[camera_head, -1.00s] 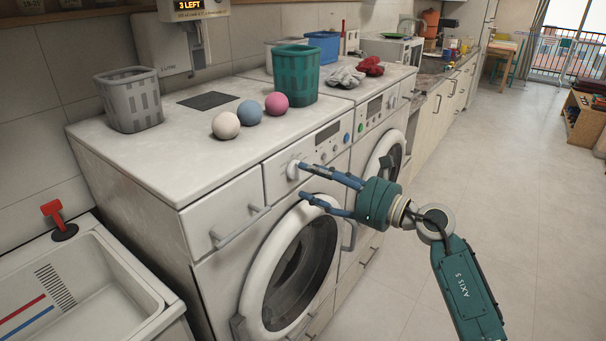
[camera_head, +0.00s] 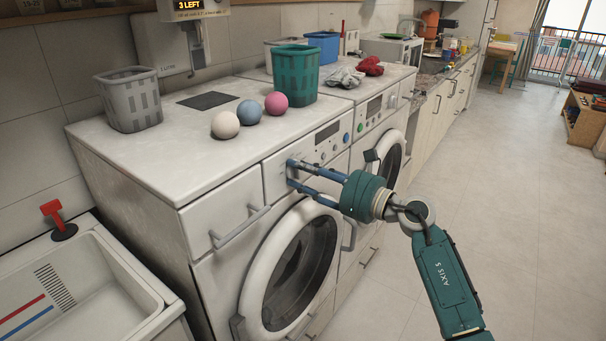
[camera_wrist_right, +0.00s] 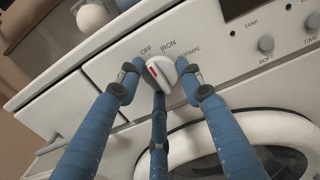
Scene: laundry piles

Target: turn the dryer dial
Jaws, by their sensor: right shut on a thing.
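The dial (camera_wrist_right: 163,73) is a white knob with a red mark, on the dryer's front panel (camera_wrist_right: 205,52). In the right wrist view the words OFF, IRON and NORMAL are printed around it. The red mark sits on the knob's left side, toward OFF. My right gripper (camera_wrist_right: 160,76) is shut on the dial, with blue fingers on its left and right and a third below. In the head view my right gripper (camera_head: 292,173) reaches the panel of the dryer (camera_head: 310,150), and its fingers mostly hide the dial. My left gripper is out of view.
Below the panel is a round glass door (camera_head: 305,262). A drawer handle (camera_head: 240,228) sticks out at left. Several dryer balls (camera_head: 250,112), a grey basket (camera_head: 130,100) and a green basket (camera_head: 296,75) stand on top. The floor (camera_head: 520,200) at right is clear.

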